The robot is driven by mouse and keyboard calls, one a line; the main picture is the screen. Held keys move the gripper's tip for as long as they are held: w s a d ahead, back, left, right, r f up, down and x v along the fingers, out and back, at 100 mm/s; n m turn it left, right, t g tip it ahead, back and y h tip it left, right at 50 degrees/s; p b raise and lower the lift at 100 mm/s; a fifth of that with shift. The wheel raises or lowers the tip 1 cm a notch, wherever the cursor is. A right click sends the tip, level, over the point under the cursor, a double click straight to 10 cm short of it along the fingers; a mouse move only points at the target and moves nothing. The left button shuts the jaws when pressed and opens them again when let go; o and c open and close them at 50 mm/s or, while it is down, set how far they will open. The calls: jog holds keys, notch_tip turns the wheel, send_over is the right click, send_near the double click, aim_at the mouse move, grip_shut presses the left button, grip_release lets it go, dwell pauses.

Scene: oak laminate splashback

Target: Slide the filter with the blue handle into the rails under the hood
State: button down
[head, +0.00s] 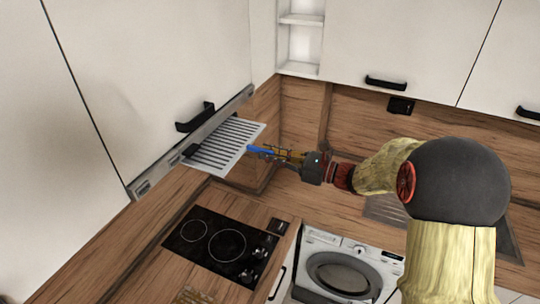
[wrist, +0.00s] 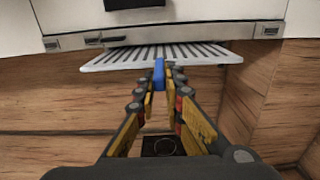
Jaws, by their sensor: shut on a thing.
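The filter (head: 229,143) is a flat light grey panel with dark slots and a blue handle (head: 261,149) on its near edge. My gripper (head: 279,153) is shut on the blue handle and holds the filter roughly level. In the wrist view the blue handle (wrist: 159,72) sits between the fingertips, and the filter (wrist: 130,58) spreads out ahead. The filter's far edge is at the underside of the hood (wrist: 190,34). The hood's long grey strip also shows in the head view (head: 147,182). I cannot tell whether the far edge is in the rails, which are hidden.
A black hob (head: 222,243) lies in the wooden worktop below the filter. A washing machine (head: 345,268) stands under the counter. White wall cabinets (head: 150,70) with black handles are above the hood. The air between filter and hob is clear.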

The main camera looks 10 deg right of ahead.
aim_at(237, 144)
jog(key=shift+a, duration=0.1)
jog(key=shift+x, duration=2.45)
jog(key=shift+b, duration=0.3)
jog(key=shift+b+x, duration=0.65)
jog(key=shift+x, duration=2.35)
jog(key=c, duration=1.8)
grip_release()
jog(key=shift+f, duration=0.15)
